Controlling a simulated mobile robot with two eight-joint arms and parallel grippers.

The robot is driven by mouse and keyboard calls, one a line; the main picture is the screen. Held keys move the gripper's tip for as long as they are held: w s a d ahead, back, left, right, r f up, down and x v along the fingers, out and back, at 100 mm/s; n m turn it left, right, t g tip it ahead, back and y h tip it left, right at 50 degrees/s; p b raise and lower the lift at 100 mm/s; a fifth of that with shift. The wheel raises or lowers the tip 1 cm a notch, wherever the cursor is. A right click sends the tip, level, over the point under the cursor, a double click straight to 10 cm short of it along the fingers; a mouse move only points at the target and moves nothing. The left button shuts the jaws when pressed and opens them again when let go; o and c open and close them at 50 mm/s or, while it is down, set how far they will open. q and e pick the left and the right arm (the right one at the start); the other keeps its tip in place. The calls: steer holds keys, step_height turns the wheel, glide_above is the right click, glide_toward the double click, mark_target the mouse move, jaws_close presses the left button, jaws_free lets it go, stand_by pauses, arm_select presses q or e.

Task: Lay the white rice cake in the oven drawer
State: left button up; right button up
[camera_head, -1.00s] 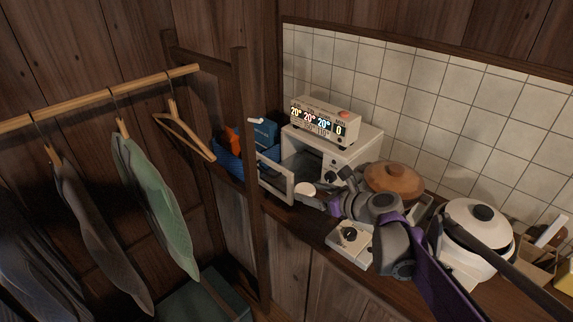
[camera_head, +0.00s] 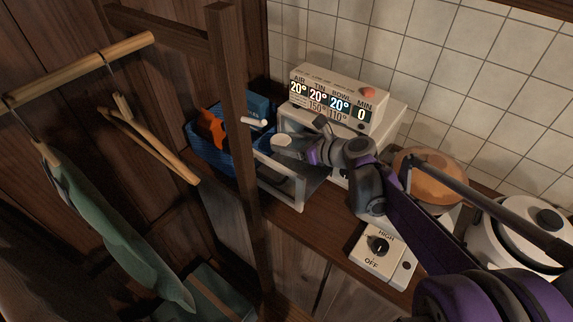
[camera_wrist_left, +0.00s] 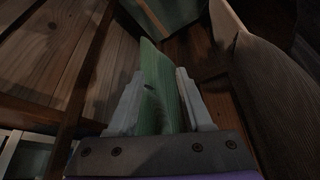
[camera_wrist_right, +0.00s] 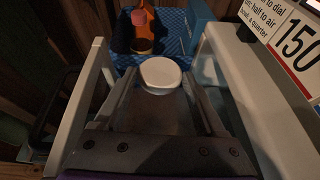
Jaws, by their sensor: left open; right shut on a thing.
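The white rice cake (camera_wrist_right: 160,75) is a round disc between the fingertips of my right gripper (camera_wrist_right: 158,88), which is shut on it. In the head view my right gripper (camera_head: 288,144) is over the pulled-out oven drawer, whose pale front frame (camera_head: 299,192) stands out from the white oven (camera_head: 394,113). The drawer front also shows at the left of the right wrist view (camera_wrist_right: 84,95), and the oven at its right. Whether the cake touches the drawer floor cannot be told. My left gripper (camera_wrist_left: 158,76) is open, with green cloth visible beyond and between its fingers.
A wooden post (camera_head: 232,120) stands close left of the drawer. A blue basket (camera_head: 205,150) with an orange item sits behind the post. A green garment (camera_head: 110,235) hangs left.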

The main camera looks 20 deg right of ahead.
mark_target(290, 165)
step_height(290, 165, down, 9)
steer(key=shift+r+b, duration=0.2)
steer(key=shift+b, duration=0.3)
steer(key=o, duration=1.3)
steer(key=shift+f, duration=0.1)
steer(key=shift+s+d+r, duration=0.1)
steer(key=shift+s+r, duration=0.15)
steer(key=v, duration=1.1)
steer(key=shift+s+d+p, duration=0.15)
steer(key=shift+s+p, duration=0.1)
steer(key=shift+p, duration=0.1)
